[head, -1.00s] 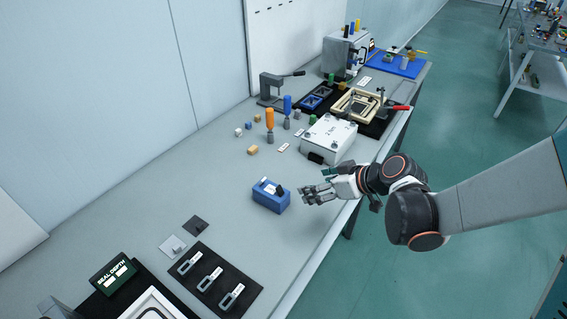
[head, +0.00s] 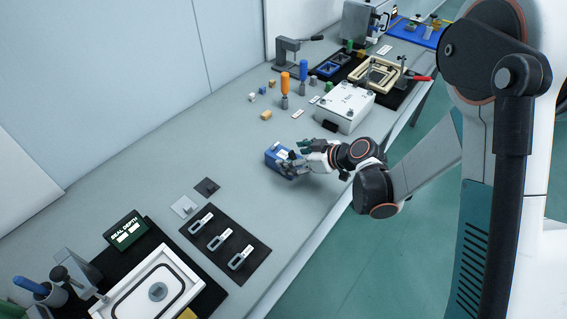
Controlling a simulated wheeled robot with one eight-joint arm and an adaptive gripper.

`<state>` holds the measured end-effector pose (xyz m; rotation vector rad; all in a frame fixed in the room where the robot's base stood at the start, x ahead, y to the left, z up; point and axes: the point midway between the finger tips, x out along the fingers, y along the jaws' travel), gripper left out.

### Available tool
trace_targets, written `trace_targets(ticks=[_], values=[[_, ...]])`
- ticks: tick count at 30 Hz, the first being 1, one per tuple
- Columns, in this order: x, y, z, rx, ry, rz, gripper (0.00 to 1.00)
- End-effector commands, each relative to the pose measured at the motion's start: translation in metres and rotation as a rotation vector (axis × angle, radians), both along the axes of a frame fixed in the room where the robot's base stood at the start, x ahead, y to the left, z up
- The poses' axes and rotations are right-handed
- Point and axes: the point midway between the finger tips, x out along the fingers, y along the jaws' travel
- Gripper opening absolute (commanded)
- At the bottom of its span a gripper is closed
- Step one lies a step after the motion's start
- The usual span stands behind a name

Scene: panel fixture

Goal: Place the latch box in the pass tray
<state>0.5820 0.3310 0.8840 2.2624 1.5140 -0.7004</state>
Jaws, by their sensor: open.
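The latch box, a small blue box with a dark and white top (head: 277,153), sits upright on the grey bench near the middle of the head view. My gripper (head: 291,161) is open at the box's right side, its fingers overlapping the box in the picture. I cannot tell whether they touch it. The fingers hide the box's right part.
A white panel box (head: 344,107) stands between my gripper and the dark mat. Orange (head: 285,84) and blue (head: 303,72) handled tools stand behind. A black mat with several grey links (head: 220,240) lies nearer. The bench left of the latch box is clear.

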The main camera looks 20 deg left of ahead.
Motion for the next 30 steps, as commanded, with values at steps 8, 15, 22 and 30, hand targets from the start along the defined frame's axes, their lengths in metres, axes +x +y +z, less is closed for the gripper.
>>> trace_targets(ticks=[8, 15, 22, 30], values=[[0.008, 0.016, -0.011, 0.001, 0.0, 0.0, 0.73], [0.019, 0.04, -0.028, 0.0, 0.0, 0.0, 0.73], [0.02, 0.042, -0.027, 0.0, 0.0, -0.001, 0.73], [0.02, 0.041, -0.028, 0.0, 0.0, -0.001, 0.14]])
